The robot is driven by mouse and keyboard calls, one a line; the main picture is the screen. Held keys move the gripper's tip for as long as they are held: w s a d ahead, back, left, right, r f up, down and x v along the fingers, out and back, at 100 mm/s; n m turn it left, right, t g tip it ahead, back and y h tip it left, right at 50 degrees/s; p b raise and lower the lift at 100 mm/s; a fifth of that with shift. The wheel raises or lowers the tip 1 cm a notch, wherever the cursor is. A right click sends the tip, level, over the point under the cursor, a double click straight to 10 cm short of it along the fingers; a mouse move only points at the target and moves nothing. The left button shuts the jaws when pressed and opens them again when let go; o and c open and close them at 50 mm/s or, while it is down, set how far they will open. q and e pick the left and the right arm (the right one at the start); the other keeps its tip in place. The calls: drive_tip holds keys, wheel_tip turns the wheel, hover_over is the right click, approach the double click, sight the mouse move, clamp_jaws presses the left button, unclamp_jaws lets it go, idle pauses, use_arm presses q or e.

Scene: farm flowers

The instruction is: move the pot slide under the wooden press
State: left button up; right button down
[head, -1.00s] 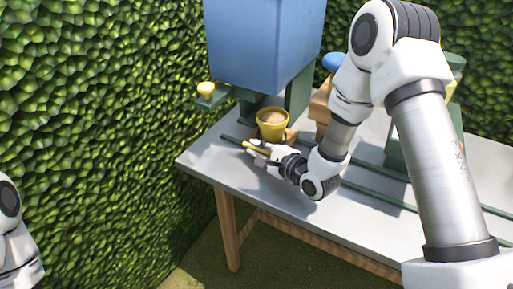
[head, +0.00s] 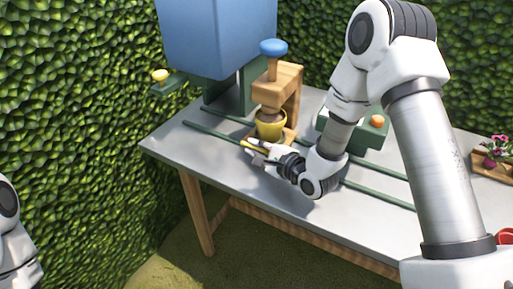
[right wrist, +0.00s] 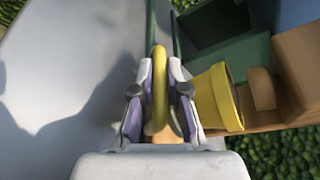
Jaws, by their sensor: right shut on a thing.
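The pot slide has a wooden base (head: 288,137) on green rails and carries a yellow pot (head: 270,125) filled with brown soil. My right gripper (head: 256,147) is shut on the slide's yellow handle; the handle also shows between the fingers in the right wrist view (right wrist: 160,85). The pot lies on its side in that view (right wrist: 216,97) because of the camera angle. The wooden press (head: 288,80), with a blue knob (head: 273,47), stands over the pot, its round plunger just above the pot's rim. I cannot tell exact centring. My left gripper is out of view.
A blue hopper (head: 215,40) on a green stand with a yellow knob (head: 160,76) is to the left. A green block with an orange button (head: 377,121) is to the right. A planter with pink flowers (head: 494,158) sits at the far right. The grey table's front (head: 210,165) is clear.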

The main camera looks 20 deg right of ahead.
drive_tip(key=c, duration=1.2)
unclamp_jaws()
drive_tip(key=v, duration=0.7)
drive_tip(key=shift+s+d, duration=0.1)
drive_tip(key=shift+s, duration=0.2)
drive_tip(key=shift+w, duration=0.1)
